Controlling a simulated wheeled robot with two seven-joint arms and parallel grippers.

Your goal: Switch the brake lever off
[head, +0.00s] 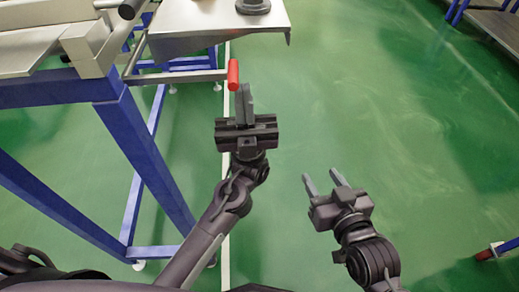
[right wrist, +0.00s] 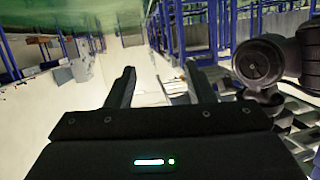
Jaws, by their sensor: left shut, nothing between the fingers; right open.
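The brake lever is a grey bar with a red handle (head: 233,75) at its right end, in the head view, above centre-left. It sticks out to the right from the blue frame, below the grey metal table. My left gripper (head: 246,92) is shut and empty. Its fingertips are just right of the red handle in the picture; I cannot tell whether they touch it. My right gripper (head: 325,178) is open and empty, lower right over the green floor. It also shows in the right wrist view (right wrist: 160,78), with nothing between its fingers.
A blue-framed machine (head: 112,105) with metal rails stands on the left. A grey metal table (head: 200,25) with a dark round part on it is at the top.

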